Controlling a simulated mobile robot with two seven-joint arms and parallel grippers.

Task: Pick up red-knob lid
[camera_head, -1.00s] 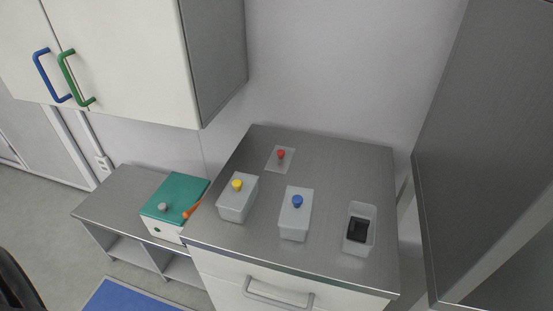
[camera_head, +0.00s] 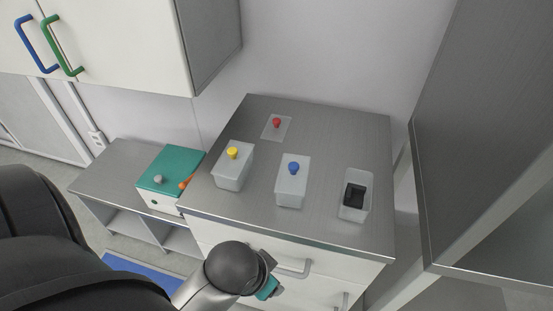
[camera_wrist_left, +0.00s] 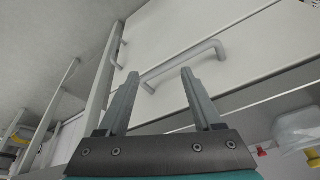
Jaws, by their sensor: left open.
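The red-knob lid (camera_head: 276,126) lies flat near the back of the metal counter (camera_head: 330,130). It is a clear square plate with a red knob on top. My left arm comes in from the lower left of the head view, and its wrist is in front of the drawers, below the counter top. My left gripper (camera_wrist_left: 158,85) shows in the left wrist view with its two fingers apart and nothing between them. It is well away from the lid, facing a drawer handle (camera_wrist_left: 185,66). My right gripper is in neither view.
A yellow-knob box (camera_head: 233,170) and a blue-knob box (camera_head: 292,184) stand in front of the lid. An open clear box (camera_head: 356,204) with a black item stands at the right. A teal-topped box (camera_head: 170,170) sits on the lower bench. Cupboards (camera_head: 120,40) hang at upper left.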

